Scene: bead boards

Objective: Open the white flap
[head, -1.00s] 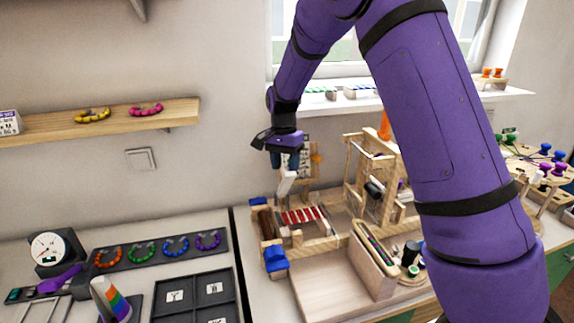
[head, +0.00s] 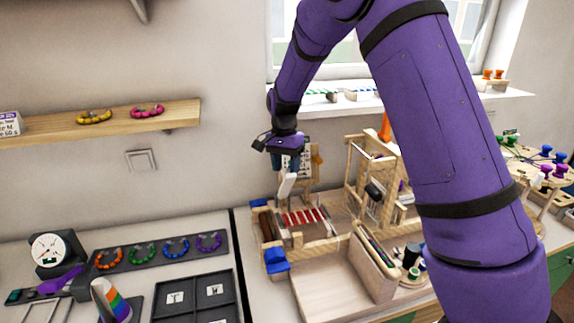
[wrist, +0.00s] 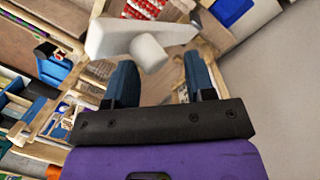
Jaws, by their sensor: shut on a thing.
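The white flap (head: 287,187) shows in the head view as a small, tilted white piece above the wooden frame with red-and-white rows. In the wrist view the white flap (wrist: 112,37) lies just beyond my fingers, with a round white knob (wrist: 149,53) on its near side. My gripper (head: 290,168) reaches down from above to the flap. In the wrist view my gripper (wrist: 161,75) has its two dark blue fingers apart, on either side of the knob, and is shut on it. The exact finger contact is hard to see.
A wooden bead frame (head: 303,216) stands below the flap, with a blue block (head: 275,260) at its front left. A taller wooden stand (head: 352,165) is close on the right. A dark tray (head: 193,297) and bead rings lie at left. The wall is behind.

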